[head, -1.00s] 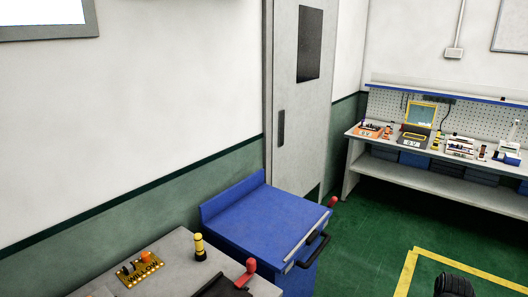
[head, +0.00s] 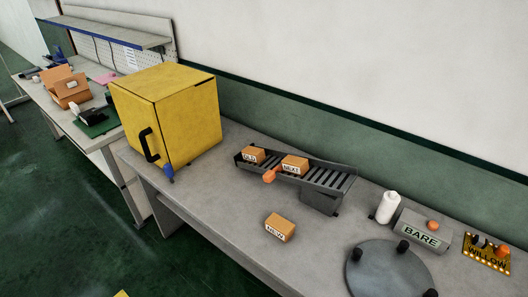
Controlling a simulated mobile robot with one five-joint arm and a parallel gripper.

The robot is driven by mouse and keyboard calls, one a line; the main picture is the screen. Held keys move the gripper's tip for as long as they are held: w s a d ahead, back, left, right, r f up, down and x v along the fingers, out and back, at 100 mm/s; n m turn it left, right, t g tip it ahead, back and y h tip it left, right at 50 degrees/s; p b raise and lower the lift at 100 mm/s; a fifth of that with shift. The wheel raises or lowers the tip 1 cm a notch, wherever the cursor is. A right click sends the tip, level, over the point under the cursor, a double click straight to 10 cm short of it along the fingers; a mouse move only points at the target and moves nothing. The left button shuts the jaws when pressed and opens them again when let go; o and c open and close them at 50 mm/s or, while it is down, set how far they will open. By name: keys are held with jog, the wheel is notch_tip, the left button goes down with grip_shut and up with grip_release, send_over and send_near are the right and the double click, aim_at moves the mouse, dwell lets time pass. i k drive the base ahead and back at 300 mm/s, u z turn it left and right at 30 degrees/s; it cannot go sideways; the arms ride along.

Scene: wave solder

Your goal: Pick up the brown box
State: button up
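Several brown boxes are in the head view. One small brown box (head: 280,227) stands alone on the grey table, with a white label that seems to read "NEW". Two similar boxes sit on a dark slatted rack (head: 330,179) behind it: a left box (head: 253,154) and a right box (head: 294,166), whose small labels are hard to read. An open brown carton (head: 69,87) stands on the far left bench. My gripper is not in view.
A yellow cabinet (head: 168,115) with a black handle stands on the table left of the rack. An orange knob (head: 270,176) is at the rack's front. A white bottle (head: 388,207), a "BARE" block (head: 424,230) and a round grey plate (head: 388,272) stand to the right.

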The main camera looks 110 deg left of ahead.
aim_at(251, 153)
jog(key=u, duration=4.7)
jog(key=i, duration=1.6)
jog(key=z, duration=0.1)
